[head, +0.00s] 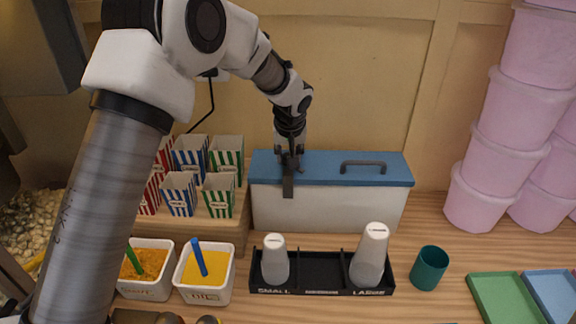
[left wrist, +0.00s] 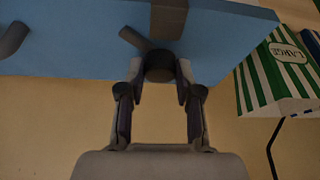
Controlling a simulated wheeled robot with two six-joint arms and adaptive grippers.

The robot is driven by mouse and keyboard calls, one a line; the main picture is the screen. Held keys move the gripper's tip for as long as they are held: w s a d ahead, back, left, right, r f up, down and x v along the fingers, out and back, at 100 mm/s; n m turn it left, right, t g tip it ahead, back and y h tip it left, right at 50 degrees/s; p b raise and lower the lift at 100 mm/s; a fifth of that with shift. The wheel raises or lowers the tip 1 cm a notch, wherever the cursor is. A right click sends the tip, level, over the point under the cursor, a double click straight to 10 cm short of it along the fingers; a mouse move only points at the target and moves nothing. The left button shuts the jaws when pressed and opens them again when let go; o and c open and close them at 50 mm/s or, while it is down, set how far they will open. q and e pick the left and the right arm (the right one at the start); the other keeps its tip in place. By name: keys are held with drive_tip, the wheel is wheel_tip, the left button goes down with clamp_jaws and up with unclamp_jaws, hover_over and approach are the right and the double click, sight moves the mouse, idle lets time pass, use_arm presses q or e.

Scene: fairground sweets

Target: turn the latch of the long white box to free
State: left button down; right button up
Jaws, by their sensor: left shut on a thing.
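The long white box (head: 325,208) with a blue lid (head: 325,168) stands at the back of the counter, lid down. Its latch shows in the left wrist view as a dark round knob (left wrist: 159,66) with a short lever pointing up and left. A dark strap (head: 288,187) hangs over the box's front edge by the latch; it also shows in the left wrist view (left wrist: 168,18). My left gripper (head: 290,152) comes down from above. Its fingers (left wrist: 159,82) are shut on the knob, one on each side. My right gripper is not in view.
A lid handle (head: 363,164) is right of the latch. Striped cartons (head: 180,190) stand close left of the box. A black cup tray (head: 320,276) with white cups lies in front, a teal cup (head: 429,268) beside it. Pink tubs (head: 495,160) are stacked at right.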

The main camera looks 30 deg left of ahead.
sight(302, 171)
use_arm(q)
drive_tip(key=shift+w+f+n+y+b, duration=0.1)
drive_tip(key=shift+f+n+y+b, duration=0.2)
drive_tip(key=shift+n+b, duration=0.5)
drive_tip(key=shift+d+r+n+g+y+b, duration=0.1)
drive_tip(key=shift+n+g+y+b, duration=0.35)
drive_tip(key=shift+n, duration=0.55)
drive_tip(key=shift+r+n+g, duration=0.1)
drive_tip(key=shift+n+g, duration=0.25)
drive_tip(key=shift+n, duration=0.85)
drive_tip(key=shift+w+n+g+y, duration=0.1)
drive_tip(key=shift+n+g+y, duration=0.3)
drive_tip(key=shift+n, duration=0.6)
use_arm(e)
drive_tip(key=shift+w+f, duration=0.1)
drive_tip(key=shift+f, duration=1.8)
use_arm(q)
drive_tip(key=c, duration=0.8)
unclamp_jaws()
drive_tip(key=shift+w+a, duration=0.1)
drive_tip(key=shift+a, duration=0.1)
drive_tip(key=v, duration=1.1)
drive_tip(key=shift+r, duration=0.35)
